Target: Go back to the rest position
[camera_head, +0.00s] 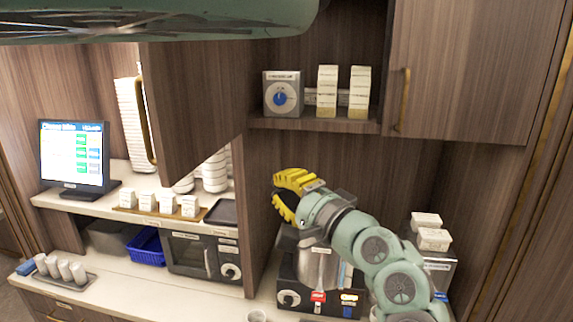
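My gripper (279,190) has yellow and black fingers and hangs in front of the dark wood panel, left of the green arm links. Its two fingers stand apart, and I see nothing between them. It is above the black dispenser unit (290,299) and below the open shelf (315,125). My arm reaches up to it from the lower right and hides part of the counter.
A dial box (283,94) and two pale stacks (327,91) stand on the shelf. A cabinet door is swung open at left centre. A monitor (74,155), blue basket (146,247) and microwave (204,256) are on the left. White tubs (433,239) stand right of my arm.

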